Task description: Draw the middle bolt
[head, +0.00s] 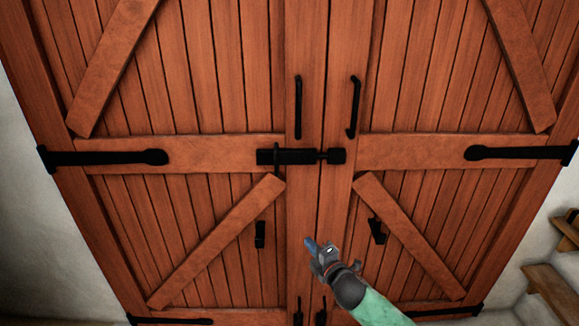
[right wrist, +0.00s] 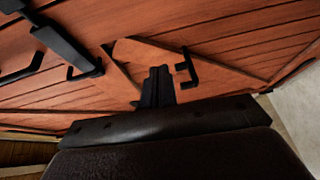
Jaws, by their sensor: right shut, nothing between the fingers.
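The middle bolt (head: 290,157) is a black bar lying level across the seam of the two wooden doors in the head view. A small upright handle (head: 277,158) crosses its left part. Its right end reaches the black keeper (head: 337,156) on the right door. My right gripper (head: 311,244) is below the bolt and apart from it, shut and empty, its fingers pointing up and left. In the right wrist view the shut fingers (right wrist: 157,84) show in front of the door planks. My left gripper is not in view.
Two black pull handles (head: 298,107) (head: 354,107) stand above the bolt. Black brackets (head: 260,234) (head: 377,230) sit lower on each door. More black fittings (head: 298,313) are at the bottom seam. Wooden steps or shelves (head: 552,290) stand at the right by the pale wall.

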